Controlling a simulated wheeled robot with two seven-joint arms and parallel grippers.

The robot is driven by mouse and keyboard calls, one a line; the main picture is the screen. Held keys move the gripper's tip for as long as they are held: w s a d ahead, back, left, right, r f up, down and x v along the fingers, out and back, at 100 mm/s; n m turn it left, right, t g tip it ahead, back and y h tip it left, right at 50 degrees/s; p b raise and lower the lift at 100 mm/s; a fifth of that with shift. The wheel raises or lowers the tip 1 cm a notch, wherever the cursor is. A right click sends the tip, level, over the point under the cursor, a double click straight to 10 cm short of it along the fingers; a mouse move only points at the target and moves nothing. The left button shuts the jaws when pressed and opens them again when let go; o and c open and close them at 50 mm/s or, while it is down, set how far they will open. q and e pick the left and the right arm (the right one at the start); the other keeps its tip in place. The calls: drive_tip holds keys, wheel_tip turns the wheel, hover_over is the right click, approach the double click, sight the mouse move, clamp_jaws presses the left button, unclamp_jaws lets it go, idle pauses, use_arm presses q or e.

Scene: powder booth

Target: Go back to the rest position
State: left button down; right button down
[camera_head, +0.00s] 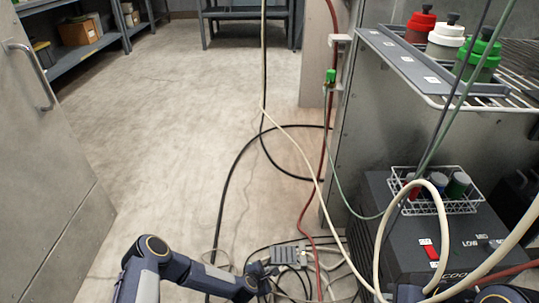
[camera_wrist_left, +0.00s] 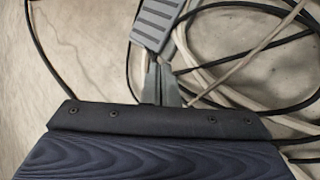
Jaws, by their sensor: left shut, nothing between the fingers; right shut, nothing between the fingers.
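My left gripper (camera_head: 268,270) reaches in low over the floor, its arm coming from the left. In the left wrist view its fingers (camera_wrist_left: 161,70) are together with nothing between them. They lie in front of the lower edge of a grey ribbed pedal (camera_wrist_left: 158,22), which shows in the head view as a grey box (camera_head: 287,256) among cables. I cannot tell whether the fingertips touch it. Part of my right arm (camera_head: 500,294) shows at the bottom right edge. A grey piece left of it seems to be my right gripper (camera_head: 410,293), mostly cut off and partly behind a cream hose.
Cream, black and red hoses loop across the floor and before a dark powder unit (camera_head: 385,235). A wire basket (camera_head: 450,205) with capped cups sits on the unit. A shelf (camera_head: 400,62) holds red, white and green-topped containers. Open floor (camera_head: 165,110) lies centre left, beside a grey door (camera_head: 45,160).

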use_arm(q)
drive_tip(key=w+a+r+m+p, duration=0.1)
drive_tip(key=a+r+m+p, duration=0.25)
drive_tip(key=r, duration=0.95)
drive_tip(key=w+a+r+m+h+p, duration=0.1)
drive_tip(key=w+a+r+m+p, duration=0.3)
drive_tip(key=r, duration=0.9)
drive_tip(key=s+a+r+m+p, duration=0.15)
drive_tip(key=r+p, duration=0.45)
drive_tip(key=r, duration=0.7)
drive_tip(key=s+a+r+m+g+p, duration=0.1)
drive_tip(key=s+a+r+m+p, duration=0.2)
drive_tip(key=r, duration=0.8)
drive_tip(key=s+a+r+m+g+p, duration=0.15)
drive_tip(key=s+a+r+p, duration=0.35)
drive_tip(key=r, duration=0.7)
drive_tip(key=s+a+r+m+y+p, duration=0.1)
drive_tip(key=s+r+m+p, duration=0.5)
drive_tip(key=s+r+p, duration=0.9)
drive_tip(key=s+a+r, duration=0.1)
drive_tip(key=s+r, duration=0.6)
drive_tip(key=s, duration=0.3)
drive_tip(key=shift+s+a+r, duration=0.15)
drive_tip(key=shift+s, duration=0.2)
